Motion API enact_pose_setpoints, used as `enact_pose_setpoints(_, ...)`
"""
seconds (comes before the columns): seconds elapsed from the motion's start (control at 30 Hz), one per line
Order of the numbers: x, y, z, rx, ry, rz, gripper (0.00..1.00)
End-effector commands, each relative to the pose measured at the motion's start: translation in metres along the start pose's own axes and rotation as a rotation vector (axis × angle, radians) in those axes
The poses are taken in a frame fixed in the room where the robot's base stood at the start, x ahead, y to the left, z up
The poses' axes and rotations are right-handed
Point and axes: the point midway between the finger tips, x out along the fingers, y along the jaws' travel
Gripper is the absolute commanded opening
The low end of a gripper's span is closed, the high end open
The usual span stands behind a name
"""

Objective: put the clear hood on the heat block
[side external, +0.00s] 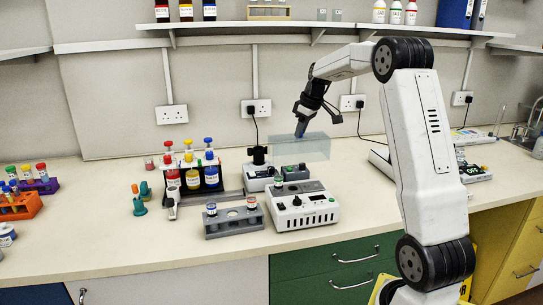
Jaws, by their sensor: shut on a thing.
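The clear hood (316,149) is a see-through, bluish box. The hood hangs level, apparently in the air, above and behind the heat block (305,213) in the picture. The heat block is a white box with a dark knob, small controls and a grey top, near the middle of the bench. Nothing covers its top. The exact depth and height of the hood over the bench are hard to tell.
A small mixer-like device (256,177) stands behind the heat block, close under the hood. A grey rack (233,224) with small vials stands left of the block. A dark rack of coloured bottles (193,178) stands farther left. The front bench strip is free.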

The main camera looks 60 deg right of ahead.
Motion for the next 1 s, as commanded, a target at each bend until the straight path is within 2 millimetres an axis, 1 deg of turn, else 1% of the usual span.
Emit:
enact_pose_setpoints(0.07,0.005,0.000,0.001,-0.001,0.000,0.000,0.00)
enact_pose_setpoints(0.27,0.008,0.000,0.002,-0.001,0.001,0.001,0.00)
enact_pose_setpoints(0.37,0.014,0.000,0.004,-0.001,0.000,0.000,0.00)
enact_pose_setpoints(0.6,0.042,0.000,0.013,0.000,-0.001,-0.001,0.00)
enact_pose_setpoints(0.7,0.051,0.000,0.015,0.000,0.000,0.000,0.00)
enact_pose_setpoints(1.0,0.057,0.000,0.017,-0.001,0.001,0.000,0.00)
